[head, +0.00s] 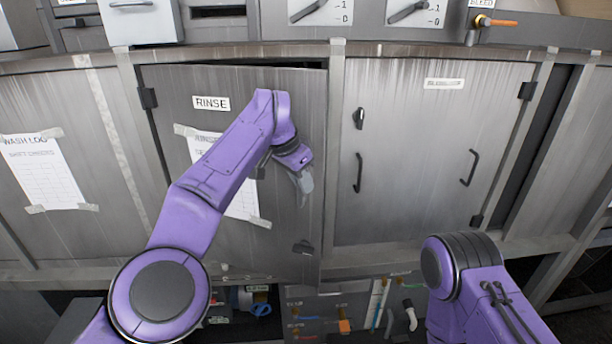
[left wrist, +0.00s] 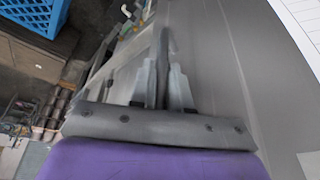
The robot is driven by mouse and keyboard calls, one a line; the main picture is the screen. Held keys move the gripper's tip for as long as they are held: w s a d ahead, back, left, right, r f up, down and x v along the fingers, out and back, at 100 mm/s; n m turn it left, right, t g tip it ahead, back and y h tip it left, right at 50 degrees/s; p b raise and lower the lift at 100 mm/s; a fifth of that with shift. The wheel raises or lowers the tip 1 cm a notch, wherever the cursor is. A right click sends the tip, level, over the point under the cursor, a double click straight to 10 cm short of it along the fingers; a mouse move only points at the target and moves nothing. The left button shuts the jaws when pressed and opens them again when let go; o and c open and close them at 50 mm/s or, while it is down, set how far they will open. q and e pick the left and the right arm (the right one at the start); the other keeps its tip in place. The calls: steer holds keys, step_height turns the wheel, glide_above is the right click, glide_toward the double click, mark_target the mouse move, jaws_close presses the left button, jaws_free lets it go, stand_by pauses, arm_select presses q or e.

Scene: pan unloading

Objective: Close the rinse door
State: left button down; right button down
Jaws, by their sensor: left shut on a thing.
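The rinse door (head: 285,225) is a grey metal panel with a "RINSE" label (head: 211,103) and hinges on its left side. It stands slightly ajar, with a dark gap along its top edge and its lower right corner standing out from the frame. My left gripper (head: 304,181) is at the door's right side, shut on the dark door handle (left wrist: 163,52), which shows between the two fingers in the left wrist view (left wrist: 160,85). The handle is mostly hidden by the gripper in the head view. My right gripper is out of view; only part of that arm shows.
A closed cabinet door (head: 420,150) with dark handles is to the right. A paper wash log (head: 42,172) is taped at left. An orange-handled valve (head: 490,22) sits above right. Fittings (head: 345,310) show below. A blue crate (left wrist: 35,15) shows in the left wrist view.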

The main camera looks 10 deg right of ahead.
arm_select(q)
steer(key=c, duration=1.2)
jaws_free()
steer(key=shift+a, duration=0.1)
steer(key=shift+o, duration=0.2)
steer(key=shift+w+a+f, duration=0.1)
steer(key=shift+w, duration=0.05)
steer(key=v, duration=1)
steer(key=shift+r, duration=0.25)
